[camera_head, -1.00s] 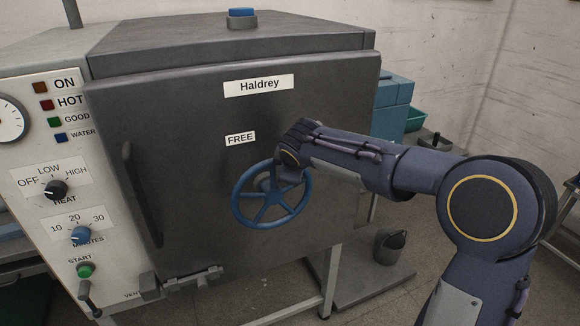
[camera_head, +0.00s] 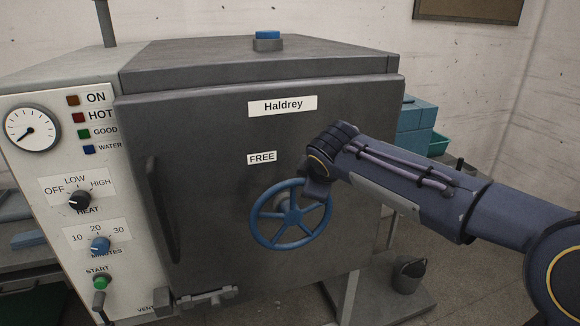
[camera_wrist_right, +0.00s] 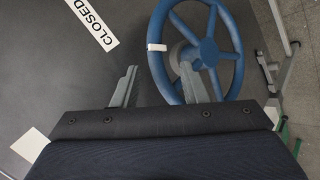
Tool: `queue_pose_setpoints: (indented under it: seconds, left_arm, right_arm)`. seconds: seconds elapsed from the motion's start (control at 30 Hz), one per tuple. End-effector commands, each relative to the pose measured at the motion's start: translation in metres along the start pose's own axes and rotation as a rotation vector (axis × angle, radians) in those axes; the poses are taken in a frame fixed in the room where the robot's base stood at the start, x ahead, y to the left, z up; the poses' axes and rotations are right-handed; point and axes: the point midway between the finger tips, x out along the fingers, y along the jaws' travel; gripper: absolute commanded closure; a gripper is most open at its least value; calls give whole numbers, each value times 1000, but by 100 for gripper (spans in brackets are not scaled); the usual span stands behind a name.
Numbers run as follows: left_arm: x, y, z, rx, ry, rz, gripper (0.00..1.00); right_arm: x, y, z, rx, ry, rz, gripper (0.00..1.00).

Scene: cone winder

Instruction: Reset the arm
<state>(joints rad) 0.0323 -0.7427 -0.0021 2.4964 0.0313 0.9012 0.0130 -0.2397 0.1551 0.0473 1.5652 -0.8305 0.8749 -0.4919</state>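My right gripper (camera_wrist_right: 158,72) is open in the right wrist view, its two grey fingers apart. The rim of the blue handwheel (camera_wrist_right: 238,62) passes between and beyond the fingertips; I cannot tell whether they touch it. A white mark sits on the rim. In the head view the handwheel (camera_head: 260,232) is on the dark door (camera_head: 215,190), and my right wrist (camera_head: 322,165) is at its upper right, hiding part of the rim and the fingers. A "FREE" label (camera_head: 262,158) is above the wheel; a "CLOSED" label (camera_wrist_right: 92,20) shows in the wrist view. My left gripper is out of view.
The white control panel (camera_head: 60,245) with gauge, knobs and lamps is at the left. A dark vertical bar handle (camera_head: 160,210) and a bottom latch (camera_head: 205,298) are on the door. A grey bucket (camera_head: 408,275) stands low at the right, below blue boxes (camera_head: 415,118).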

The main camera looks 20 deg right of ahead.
Motion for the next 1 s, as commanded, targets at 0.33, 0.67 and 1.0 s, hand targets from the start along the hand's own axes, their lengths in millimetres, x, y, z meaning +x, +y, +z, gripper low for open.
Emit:
queue_pose_setpoints:
  seconds: [0.33, 0.67, 1.0]
  left_arm:
    - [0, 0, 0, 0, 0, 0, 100]
    - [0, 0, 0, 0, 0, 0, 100]
    - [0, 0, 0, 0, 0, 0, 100]
  right_arm:
    - [-40, -64, 72, 330, -8, -151, 60]
    - [-106, -244, 147, 1082, -43, -477, 60]
    - [-117, -295, 148, 1291, -58, -573, 60]
